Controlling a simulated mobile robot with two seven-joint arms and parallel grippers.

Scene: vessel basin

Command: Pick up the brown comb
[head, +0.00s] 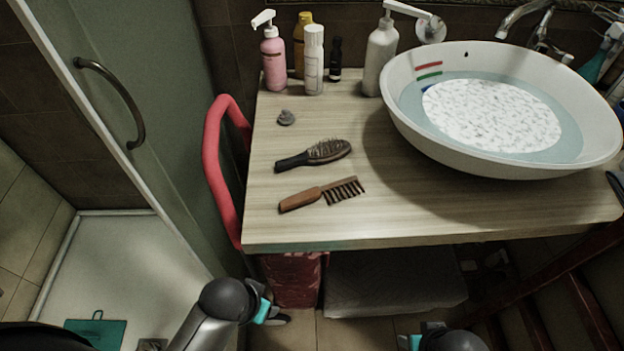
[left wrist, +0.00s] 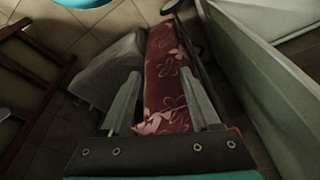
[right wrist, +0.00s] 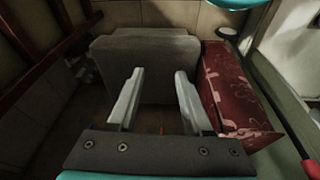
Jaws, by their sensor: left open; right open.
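The brown comb (head: 322,194) lies flat on the wooden counter (head: 420,215), near its front left. Its handle points left and its dark teeth are at the right end. My left gripper (left wrist: 163,95) is open and empty in the left wrist view, facing down to the space below the counter. My right gripper (right wrist: 156,98) is open and empty in the right wrist view, also facing the space below the counter. In the head view both arms are at the bottom edge, below and in front of the counter, apart from the comb. The comb is in neither wrist view.
A black hairbrush (head: 314,154) lies just behind the comb, with a small grey object (head: 286,117) beyond it. Several bottles stand at the back. A white basin (head: 500,163) fills the right side. A red rail (head: 212,170) stands at the counter's left edge.

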